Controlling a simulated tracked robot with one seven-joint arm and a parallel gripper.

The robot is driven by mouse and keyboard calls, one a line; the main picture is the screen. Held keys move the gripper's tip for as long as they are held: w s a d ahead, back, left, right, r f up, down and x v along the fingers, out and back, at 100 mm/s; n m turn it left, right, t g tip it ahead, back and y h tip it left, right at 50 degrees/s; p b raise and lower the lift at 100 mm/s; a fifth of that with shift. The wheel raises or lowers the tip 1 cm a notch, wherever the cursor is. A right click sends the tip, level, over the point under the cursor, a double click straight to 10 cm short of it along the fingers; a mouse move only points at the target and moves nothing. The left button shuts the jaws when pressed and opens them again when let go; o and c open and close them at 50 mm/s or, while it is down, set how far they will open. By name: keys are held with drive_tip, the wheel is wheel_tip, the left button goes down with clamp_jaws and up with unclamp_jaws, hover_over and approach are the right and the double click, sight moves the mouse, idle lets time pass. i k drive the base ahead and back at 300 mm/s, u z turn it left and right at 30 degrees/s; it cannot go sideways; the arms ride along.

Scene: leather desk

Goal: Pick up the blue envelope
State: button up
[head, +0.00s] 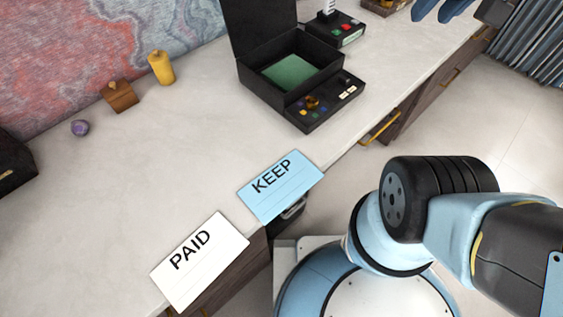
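No blue envelope can be made out for certain. A flat light-blue card marked KEEP (281,192) lies at the front edge of the pale desktop, its lower side over the edge. My gripper (438,10) seems to show only as two blue fingers at the top right, cut off by the frame. The fingers are apart and nothing shows between them. They are well away from the KEEP card.
A white card marked PAID (198,268) lies left of the blue one. An open black box (262,45) holds something green. A yellow cylinder (161,68), a brown block (119,97) and a purple item (80,128) stand along the back.

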sight(270, 192)
drive_tip(key=u, duration=0.05)
drive_tip(key=k, duration=0.5)
drive_tip(key=z, duration=1)
drive_tip(key=i, duration=0.15)
drive_tip(key=u, duration=3.25)
drive_tip(key=k, duration=0.85)
drive_tip(key=z, duration=1.6)
drive_tip(key=k, duration=0.1)
drive_tip(key=z, duration=0.3)
